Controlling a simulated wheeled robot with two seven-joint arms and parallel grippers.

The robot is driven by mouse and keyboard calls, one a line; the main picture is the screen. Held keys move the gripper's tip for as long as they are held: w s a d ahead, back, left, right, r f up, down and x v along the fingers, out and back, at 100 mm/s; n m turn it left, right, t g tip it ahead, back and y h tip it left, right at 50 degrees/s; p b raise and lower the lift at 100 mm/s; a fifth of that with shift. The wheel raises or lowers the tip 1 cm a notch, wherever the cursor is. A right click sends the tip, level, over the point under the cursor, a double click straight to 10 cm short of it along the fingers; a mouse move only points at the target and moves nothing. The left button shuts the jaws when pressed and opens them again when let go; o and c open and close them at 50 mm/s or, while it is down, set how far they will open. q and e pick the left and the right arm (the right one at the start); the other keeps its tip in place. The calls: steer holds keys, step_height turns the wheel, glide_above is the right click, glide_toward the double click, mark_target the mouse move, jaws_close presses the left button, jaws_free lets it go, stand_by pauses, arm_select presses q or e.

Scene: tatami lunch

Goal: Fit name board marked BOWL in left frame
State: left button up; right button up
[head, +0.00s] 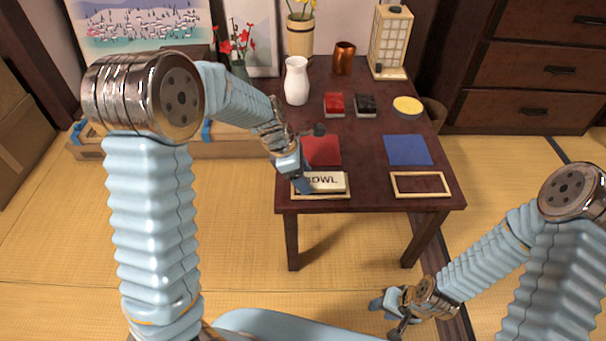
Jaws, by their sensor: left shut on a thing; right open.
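The cream name board marked BOWL (328,182) is at the left frame (322,197), a light wooden frame at the table's front left edge. The board appears to lie over or in the frame; I cannot tell whether it is fully seated. My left gripper (303,186) is shut on the board at its left end and hides part of its lettering. The right frame (420,195) lies empty at the front right of the table. My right gripper (388,312) is open and empty, low in front of the table.
On the dark table (366,180) lie a red mat (321,150) and a blue mat (407,150). Behind are a red box (334,104), a black box (366,105), a yellow disc (408,106), a white vase (296,82), a copper cup (344,58) and a lantern (391,42).

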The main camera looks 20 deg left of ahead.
arm_select(q)
steer(key=shift+f, duration=0.4)
stand_by(0.5)
